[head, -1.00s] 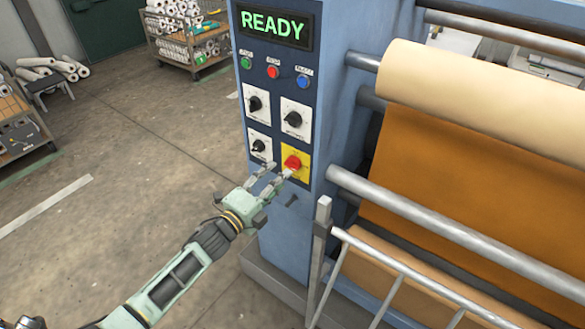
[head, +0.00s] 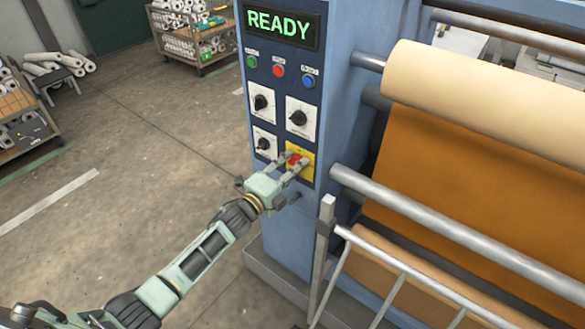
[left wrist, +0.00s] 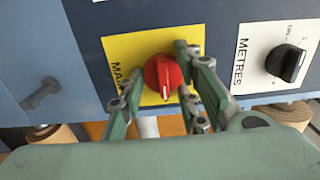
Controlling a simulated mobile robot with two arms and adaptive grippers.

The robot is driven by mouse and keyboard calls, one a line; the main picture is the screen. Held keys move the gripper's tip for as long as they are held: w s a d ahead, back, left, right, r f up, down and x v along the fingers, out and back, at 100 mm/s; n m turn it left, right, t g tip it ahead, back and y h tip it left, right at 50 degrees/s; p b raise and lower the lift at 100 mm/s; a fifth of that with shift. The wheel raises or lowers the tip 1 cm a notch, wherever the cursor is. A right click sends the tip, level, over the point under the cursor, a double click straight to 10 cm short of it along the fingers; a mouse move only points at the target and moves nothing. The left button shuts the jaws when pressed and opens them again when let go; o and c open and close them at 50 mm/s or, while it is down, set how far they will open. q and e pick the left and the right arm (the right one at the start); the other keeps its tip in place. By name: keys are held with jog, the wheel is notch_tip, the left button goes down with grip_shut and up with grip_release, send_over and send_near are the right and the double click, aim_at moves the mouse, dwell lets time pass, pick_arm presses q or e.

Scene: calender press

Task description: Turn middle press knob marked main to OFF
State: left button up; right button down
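The main knob (head: 295,159) is red on a yellow plate at the lower right of the blue press panel. In the left wrist view the red knob (left wrist: 160,73) sits on the yellow plate (left wrist: 118,48), whose lettering is partly covered. My left gripper (head: 294,161) is at the knob with its fingers apart. In the left wrist view the fingers stand on either side of the knob; I cannot tell whether they touch it. The knob's position marks are not readable. My right gripper is not in view.
A lit READY display (head: 281,25) tops the panel, above green, red and blue buttons. Black knobs on white plates sit close by, including METRES (left wrist: 285,62). Rollers and a grey rail (head: 440,235) stand to the right. Open floor (head: 130,160) lies to the left.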

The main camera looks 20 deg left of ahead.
pick_arm(q)
jog(key=shift+f, duration=0.3)
jog(key=c, duration=0.5)
jog(key=shift+o, duration=0.2)
jog(key=shift+s, duration=0.1)
jog(key=shift+n, duration=0.4)
jog(key=n, duration=1.7)
jog(key=shift+s+d+p, duration=0.15)
jog(key=shift+d+p, duration=0.2)
jog(key=shift+p, duration=0.05)
jog(key=o, duration=1)
jog(key=shift+d+r, duration=0.1)
jog(key=shift+o, duration=0.3)
jog(key=shift+r, duration=0.1)
